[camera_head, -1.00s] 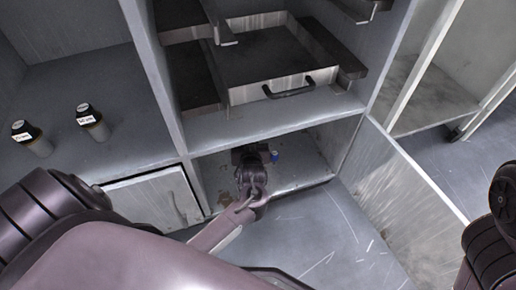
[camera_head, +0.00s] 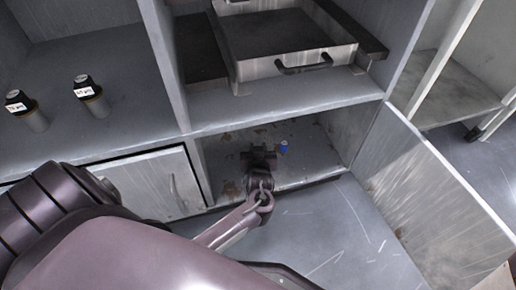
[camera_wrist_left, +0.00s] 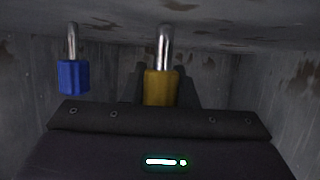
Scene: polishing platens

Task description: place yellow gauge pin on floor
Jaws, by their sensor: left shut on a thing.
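My left gripper (camera_head: 260,158) reaches into the low open compartment and is shut on the yellow gauge pin. In the left wrist view, the yellow pin (camera_wrist_left: 161,88) sits between the dark fingers, its bright metal shaft pointing toward the rust-spotted surface at the top. That view looks upside down, with the compartment floor (camera_wrist_left: 220,22) at the top. I cannot tell whether the shaft tip touches the floor. The yellow pin is hidden in the head view. A blue pin (camera_head: 284,147) stands on the compartment floor just right of the gripper. My right gripper is not in view.
An open door (camera_head: 428,190) stands right of the compartment, and a closed cabinet door (camera_head: 150,187) is at its left. A shelf (camera_head: 285,105) with a handled drawer above covers the compartment. Two labelled dark-topped cylinders (camera_head: 90,95) stand on the left counter.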

